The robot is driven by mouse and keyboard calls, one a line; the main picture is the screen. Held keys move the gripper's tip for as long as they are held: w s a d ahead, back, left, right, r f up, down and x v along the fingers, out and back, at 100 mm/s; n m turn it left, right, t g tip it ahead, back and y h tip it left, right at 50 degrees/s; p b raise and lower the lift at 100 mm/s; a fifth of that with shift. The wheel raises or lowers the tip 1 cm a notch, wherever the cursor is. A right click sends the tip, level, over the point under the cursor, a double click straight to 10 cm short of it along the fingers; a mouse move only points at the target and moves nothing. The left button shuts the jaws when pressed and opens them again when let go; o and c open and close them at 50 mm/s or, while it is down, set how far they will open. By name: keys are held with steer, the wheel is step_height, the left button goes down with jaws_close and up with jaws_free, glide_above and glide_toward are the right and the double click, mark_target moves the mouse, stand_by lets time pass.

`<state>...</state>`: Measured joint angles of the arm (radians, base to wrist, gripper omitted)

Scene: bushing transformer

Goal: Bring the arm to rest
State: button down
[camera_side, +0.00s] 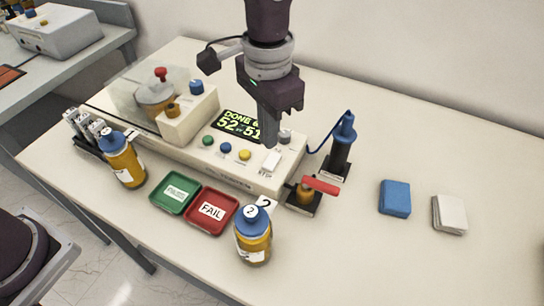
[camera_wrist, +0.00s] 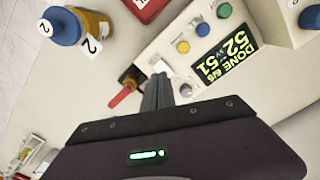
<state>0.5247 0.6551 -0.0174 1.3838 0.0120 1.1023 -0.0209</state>
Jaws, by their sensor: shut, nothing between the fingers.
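My gripper (camera_side: 268,140) is shut and empty. It hangs above the front right part of the white tester, near its display and white switch. In the wrist view its closed fingers (camera_wrist: 157,92) point at the tester's edge, beside the red-handled valve. The tester (camera_side: 225,165) has a display (camera_side: 240,125) reading "DONE" with 52 and 51, and green, blue and yellow buttons. I cannot tell whether the fingertips touch the tester.
A bottle marked 2 (camera_side: 253,238) stands in front, another bottle (camera_side: 122,158) at left. Green (camera_side: 174,193) and red FAIL (camera_side: 211,210) trays lie between. The red-handled valve (camera_side: 318,187), blue-topped cylinder (camera_side: 341,148), blue pad (camera_side: 395,198) and white pad (camera_side: 448,214) are right. The far right table is clear.

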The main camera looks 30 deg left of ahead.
steer(key=shift+r, duration=0.65)
steer(key=s+a+r+n+t, duration=0.1)
steer(key=s+a+r, duration=0.3)
steer(key=a+r, duration=0.25)
steer(key=s+a+r+n+t, duration=0.2)
steer(key=s+a+r, duration=0.25)
steer(key=a, duration=0.25)
steer(key=s+a+n+t, duration=0.1)
steer(key=s+a, duration=0.3)
steer(key=s, duration=0.3)
steer(key=s+a+f+n+t, duration=0.1)
steer(key=s+a+n, duration=0.1)
steer(key=s+a, duration=0.3)
steer(key=shift+s+t, duration=0.3)
steer(key=shift+s, duration=0.55)
steer(key=shift+f, duration=0.1)
